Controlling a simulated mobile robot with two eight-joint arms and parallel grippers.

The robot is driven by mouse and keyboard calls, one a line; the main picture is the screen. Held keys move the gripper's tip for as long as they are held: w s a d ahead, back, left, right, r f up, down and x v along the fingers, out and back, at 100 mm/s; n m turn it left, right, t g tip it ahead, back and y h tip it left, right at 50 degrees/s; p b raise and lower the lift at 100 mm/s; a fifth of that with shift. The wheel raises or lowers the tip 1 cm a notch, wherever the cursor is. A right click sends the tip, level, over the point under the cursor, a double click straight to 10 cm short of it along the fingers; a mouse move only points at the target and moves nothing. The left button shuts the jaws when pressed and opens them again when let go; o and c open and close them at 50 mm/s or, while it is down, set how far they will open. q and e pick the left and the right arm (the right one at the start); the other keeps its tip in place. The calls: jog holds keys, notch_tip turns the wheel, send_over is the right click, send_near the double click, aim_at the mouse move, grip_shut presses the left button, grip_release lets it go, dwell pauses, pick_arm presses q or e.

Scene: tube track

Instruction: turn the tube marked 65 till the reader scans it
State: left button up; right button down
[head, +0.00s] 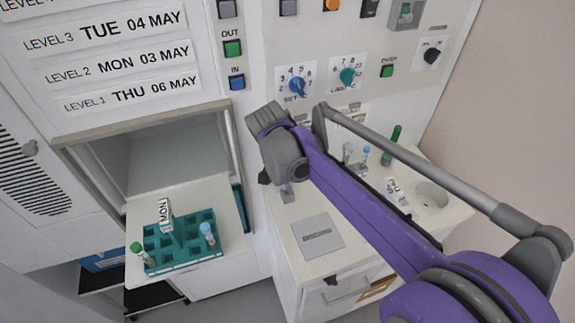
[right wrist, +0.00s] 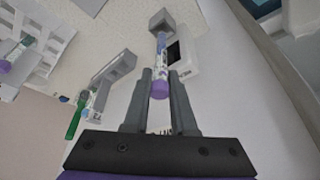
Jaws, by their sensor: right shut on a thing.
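In the right wrist view my right gripper (right wrist: 162,80) is shut on a slim tube (right wrist: 161,60) with a purple cap. The tube points away from the palm, its far end near a grey block. A white box with a dark window (right wrist: 178,56), perhaps the reader, stands right beside the tube. I cannot read a 65 on the tube or any scan result. In the head view my purple right arm crosses from the right; its gripper (head: 287,187) points down over the bench, and the held tube is mostly hidden there. My left gripper is not in view.
A teal rack (head: 186,263) with capped tubes and a MON tag stands on a shelf at left. Near the arm are a blue-capped tube (head: 366,152), a green upright piece (head: 392,146) and a round hollow (head: 431,194). Knobs and buttons line the panel behind.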

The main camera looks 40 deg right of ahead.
jog(key=shift+f, duration=0.45)
jog(key=shift+f+b, duration=0.2)
jog(key=shift+b, duration=0.1)
jog(key=shift+r, duration=0.1)
jog(key=shift+r, duration=0.1)
jog(key=shift+r+p, duration=0.55)
jog(key=shift+r, duration=0.15)
jog(key=c, duration=0.7)
grip_release()
jog(key=shift+o, duration=0.2)
